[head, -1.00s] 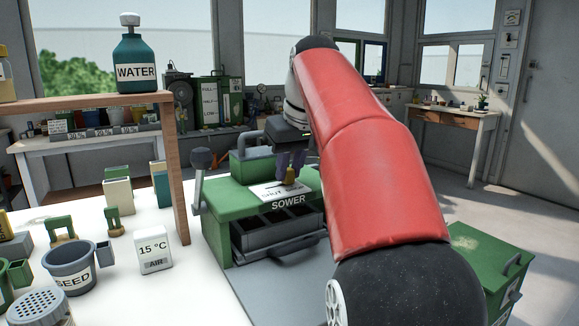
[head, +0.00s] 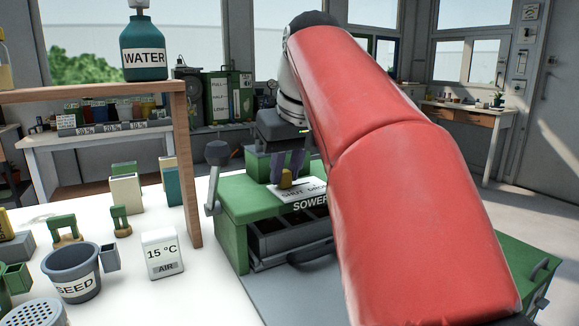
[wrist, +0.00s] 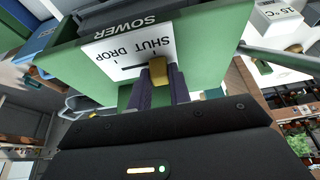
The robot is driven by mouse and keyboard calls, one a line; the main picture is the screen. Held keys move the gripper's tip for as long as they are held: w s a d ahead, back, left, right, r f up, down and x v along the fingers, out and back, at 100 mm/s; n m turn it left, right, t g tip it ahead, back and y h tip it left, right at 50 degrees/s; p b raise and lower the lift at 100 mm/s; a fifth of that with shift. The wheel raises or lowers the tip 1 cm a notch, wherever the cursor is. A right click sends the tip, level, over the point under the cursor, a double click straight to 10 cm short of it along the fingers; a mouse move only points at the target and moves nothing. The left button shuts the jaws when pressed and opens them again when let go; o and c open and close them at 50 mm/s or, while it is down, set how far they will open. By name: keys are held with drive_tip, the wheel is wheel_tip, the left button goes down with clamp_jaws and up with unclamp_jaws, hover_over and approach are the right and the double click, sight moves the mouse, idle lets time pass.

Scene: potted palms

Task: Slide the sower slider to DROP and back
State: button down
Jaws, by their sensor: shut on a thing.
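The sower (head: 233,215) is a green box at the table's edge, with a white label plate (head: 309,187) on top marked SHUT and DROP. The plate also shows in the wrist view (wrist: 104,60). A yellow slider knob (wrist: 158,71) stands in the plate's slot, at the SHUT end. It also shows in the head view (head: 286,179). My gripper (wrist: 161,84) is shut on the knob with its dark purple fingers. In the head view my gripper (head: 287,170) is partly hidden at its wrist by my red arm, which covers the sower's right side.
A grey lever (head: 214,160) stands at the sower's left. A thermometer block (head: 162,254) and a SEED bucket (head: 72,275) stand on the white table. A wooden shelf (head: 181,150) holds a WATER bottle (head: 143,50). A green bin (head: 535,265) stands at right.

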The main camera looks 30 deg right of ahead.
drive_tip(key=c, duration=1.3)
unclamp_jaws()
drive_tip(key=shift+a, duration=0.2)
drive_tip(key=p+v, duration=0.2)
drive_tip(key=v, duration=0.5)
drive_tip(key=shift+s+r, duration=0.2)
drive_tip(key=shift+r, duration=0.15)
